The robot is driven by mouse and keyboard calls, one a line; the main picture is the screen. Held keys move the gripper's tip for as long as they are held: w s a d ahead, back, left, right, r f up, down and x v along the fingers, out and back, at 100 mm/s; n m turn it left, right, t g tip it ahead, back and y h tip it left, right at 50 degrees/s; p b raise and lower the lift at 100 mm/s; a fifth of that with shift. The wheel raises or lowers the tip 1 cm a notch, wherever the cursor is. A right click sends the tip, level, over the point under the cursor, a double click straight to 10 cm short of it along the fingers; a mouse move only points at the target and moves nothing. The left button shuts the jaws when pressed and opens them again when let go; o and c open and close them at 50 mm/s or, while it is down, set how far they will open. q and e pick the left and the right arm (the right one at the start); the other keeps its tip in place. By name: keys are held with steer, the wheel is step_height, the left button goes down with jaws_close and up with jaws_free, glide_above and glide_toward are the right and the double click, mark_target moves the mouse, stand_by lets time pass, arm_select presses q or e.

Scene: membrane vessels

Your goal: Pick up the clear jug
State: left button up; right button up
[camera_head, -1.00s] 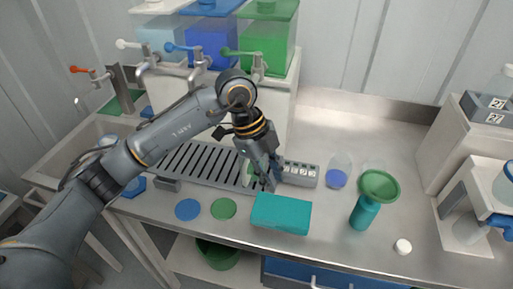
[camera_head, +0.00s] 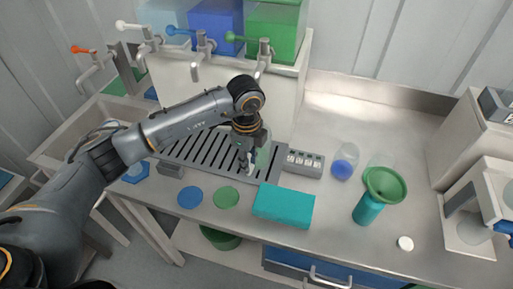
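A clear vessel with a greenish tint, which looks like the clear jug (camera_head: 263,156), stands on the slotted drip tray (camera_head: 190,148) below the green tap. It is partly hidden behind my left gripper (camera_head: 247,168). The gripper points down at the jug's left side, with its fingers low over the tray. I cannot tell whether the fingers touch the jug or how far apart they are. My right gripper is not in view.
A teal box (camera_head: 284,205) lies in front of the tray. A grey labelled block (camera_head: 303,163), a clear vessel with blue contents (camera_head: 343,162) and a teal bottle with a green funnel (camera_head: 368,208) stand to the right. Taps (camera_head: 262,58) overhang the tray.

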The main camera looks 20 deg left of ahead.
mark_target(248, 175)
arm_select(q)
steer(key=f, duration=0.1)
steer(key=f+p, duration=0.1)
steer(key=f, duration=0.1)
steer(key=shift+s+a+f, duration=0.1)
steer(key=shift+a+f, duration=0.1)
steer(key=shift+f, duration=0.25)
jaws_close()
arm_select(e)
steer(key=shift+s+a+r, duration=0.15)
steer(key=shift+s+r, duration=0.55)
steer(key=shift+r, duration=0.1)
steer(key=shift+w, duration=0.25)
arm_select(q)
steer(key=shift+r, duration=0.15)
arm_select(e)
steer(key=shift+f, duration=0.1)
